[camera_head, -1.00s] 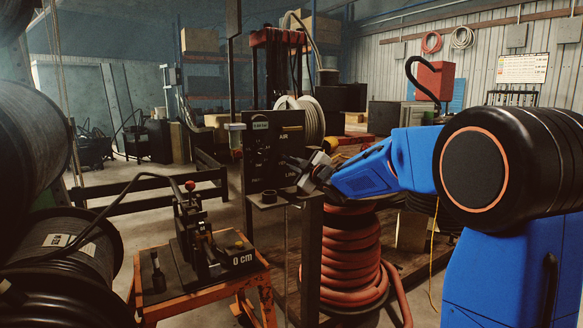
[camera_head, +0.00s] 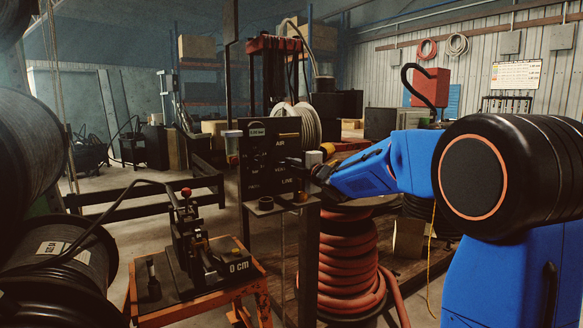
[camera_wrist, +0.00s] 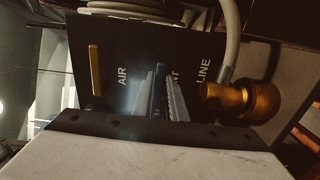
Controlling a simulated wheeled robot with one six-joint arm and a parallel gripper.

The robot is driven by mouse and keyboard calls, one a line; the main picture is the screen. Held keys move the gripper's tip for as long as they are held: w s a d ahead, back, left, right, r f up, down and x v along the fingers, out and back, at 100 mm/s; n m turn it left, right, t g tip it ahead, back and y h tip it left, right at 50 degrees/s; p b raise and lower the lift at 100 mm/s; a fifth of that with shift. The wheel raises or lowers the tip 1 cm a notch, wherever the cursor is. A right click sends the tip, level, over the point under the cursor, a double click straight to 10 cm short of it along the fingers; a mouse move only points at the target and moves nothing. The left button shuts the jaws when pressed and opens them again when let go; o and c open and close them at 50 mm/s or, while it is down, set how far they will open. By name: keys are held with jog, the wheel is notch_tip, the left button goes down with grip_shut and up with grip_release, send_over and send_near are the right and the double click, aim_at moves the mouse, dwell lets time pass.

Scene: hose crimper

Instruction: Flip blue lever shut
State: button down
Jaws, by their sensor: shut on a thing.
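The black panel (camera_head: 256,180) stands upright at the middle in the head view, with AIR and LINE lettering. In the wrist view the panel (camera_wrist: 85,45) fills the background. My gripper (camera_wrist: 163,92) is shut on the narrow blue lever (camera_wrist: 160,78), which shows between the two fingers in front of the middle label. That label is mostly hidden by the fingers. In the head view my gripper (camera_head: 308,168) is at the panel's right side, and the lever cannot be made out there.
A yellow bar handle (camera_wrist: 95,70) is by AIR, and a brass fitting (camera_wrist: 240,101) with a hose is by LINE. A crimping press (camera_head: 195,245) stands on an orange bench (camera_head: 205,299) at lower left. A red hose coil (camera_head: 345,260) stands below my arm.

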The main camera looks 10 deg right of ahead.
jog(key=shift+f, duration=0.1)
dwell(0.4)
jog(key=c, duration=1.8)
grip_release()
jog(key=shift+o, duration=0.2)
jog(key=v, duration=1.7)
jog(key=shift+s, duration=0.25)
